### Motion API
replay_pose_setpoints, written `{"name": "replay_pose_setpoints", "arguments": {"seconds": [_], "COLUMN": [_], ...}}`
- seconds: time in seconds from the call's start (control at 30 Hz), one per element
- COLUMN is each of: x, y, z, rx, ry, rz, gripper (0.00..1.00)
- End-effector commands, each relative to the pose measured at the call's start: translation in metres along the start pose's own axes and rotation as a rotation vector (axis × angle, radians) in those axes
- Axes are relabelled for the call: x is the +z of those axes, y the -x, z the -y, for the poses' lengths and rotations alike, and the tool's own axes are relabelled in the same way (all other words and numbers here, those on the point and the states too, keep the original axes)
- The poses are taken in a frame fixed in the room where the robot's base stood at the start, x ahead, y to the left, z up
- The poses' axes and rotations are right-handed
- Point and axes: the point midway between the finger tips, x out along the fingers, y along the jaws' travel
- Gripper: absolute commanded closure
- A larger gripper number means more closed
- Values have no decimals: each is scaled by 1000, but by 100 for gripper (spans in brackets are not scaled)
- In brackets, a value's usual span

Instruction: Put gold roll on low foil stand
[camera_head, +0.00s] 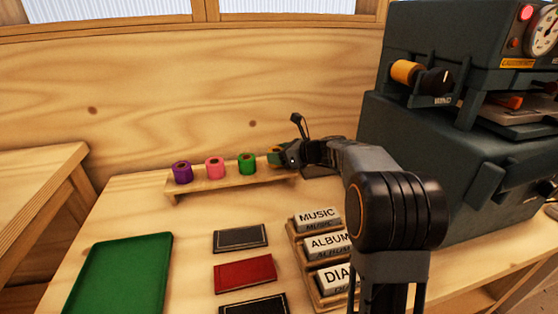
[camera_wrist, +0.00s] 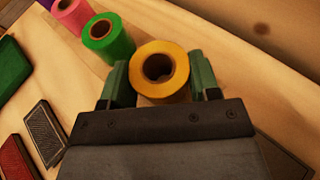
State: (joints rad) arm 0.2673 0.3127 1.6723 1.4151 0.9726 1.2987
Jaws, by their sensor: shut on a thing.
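The low foil stand (camera_head: 215,184) is a narrow wooden shelf at the back of the table. A purple roll (camera_head: 181,172), a pink roll (camera_head: 214,167) and a green roll (camera_head: 247,163) stand upright on it. The gold roll (camera_wrist: 158,60) is upright between the green fingers of my gripper (camera_wrist: 160,78) in the wrist view, and the jaws are shut on it. In the head view my gripper (camera_head: 284,155) is at the stand's right end and mostly hides the gold roll. I cannot tell whether the roll rests on the stand.
A dark machine (camera_head: 440,150) with a yellow-orange roll (camera_head: 405,71) fills the right. A rack of labelled blocks (camera_head: 318,217), dark and red booklets (camera_head: 245,273) and a green tray (camera_head: 120,275) lie in front. The green roll (camera_wrist: 108,38) is close beside the gold one.

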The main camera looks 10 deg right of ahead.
Motion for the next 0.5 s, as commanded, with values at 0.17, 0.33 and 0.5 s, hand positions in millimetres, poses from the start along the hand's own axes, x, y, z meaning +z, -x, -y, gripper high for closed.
{"name": "replay_pose_setpoints", "arguments": {"seconds": [0.17, 0.33, 0.5], "x": [-8, -8, -10], "y": [-2, -2, -3], "z": [0, 1, 1], "rx": [-2, -2, -2], "ry": [0, 0, 0], "rz": [2, 2, 1], "gripper": [70, 70, 40]}}
